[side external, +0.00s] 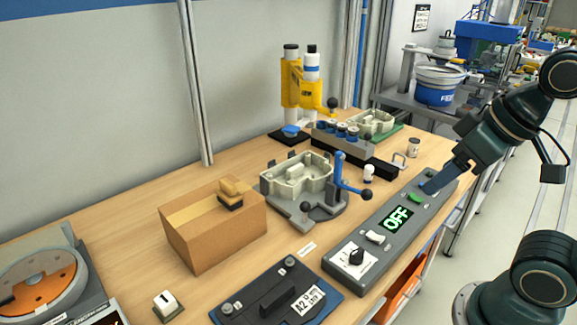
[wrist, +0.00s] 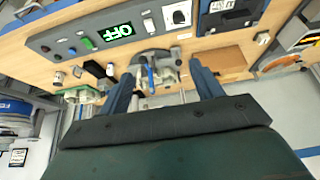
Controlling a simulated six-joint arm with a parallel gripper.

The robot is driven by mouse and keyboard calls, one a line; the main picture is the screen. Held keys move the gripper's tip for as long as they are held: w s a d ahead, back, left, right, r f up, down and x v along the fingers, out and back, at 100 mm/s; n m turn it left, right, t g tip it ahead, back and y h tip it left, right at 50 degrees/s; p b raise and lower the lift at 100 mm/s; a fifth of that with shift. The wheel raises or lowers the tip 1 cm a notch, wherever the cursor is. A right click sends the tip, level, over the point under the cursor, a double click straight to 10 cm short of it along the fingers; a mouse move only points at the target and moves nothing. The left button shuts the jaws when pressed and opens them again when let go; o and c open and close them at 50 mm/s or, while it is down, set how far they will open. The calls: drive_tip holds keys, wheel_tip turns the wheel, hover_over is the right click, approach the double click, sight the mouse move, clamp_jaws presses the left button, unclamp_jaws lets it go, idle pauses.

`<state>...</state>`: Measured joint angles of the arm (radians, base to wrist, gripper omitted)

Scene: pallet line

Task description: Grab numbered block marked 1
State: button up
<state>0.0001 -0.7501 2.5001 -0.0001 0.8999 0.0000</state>
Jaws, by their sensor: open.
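The numbered block marked 1 (side external: 167,304) is a small block with a white top bearing a dark 1. It sits on the wooden bench near the front left in the side view, left of the dark blue A2 plate (side external: 270,306). A small pale block at the right of the wrist view (wrist: 262,38) looks like it, but its mark is too small to read. My gripper (side external: 428,188) is open and empty over the far end of the grey control panel (side external: 330,262), far from the block. Its fingers show apart in the wrist view (wrist: 164,80).
A fixture (side external: 297,180) with a blue lever and a yellow press (side external: 305,88) stand farther back. Bare bench surrounds the block.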

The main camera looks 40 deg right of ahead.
drive_tip(key=shift+c, duration=1.2)
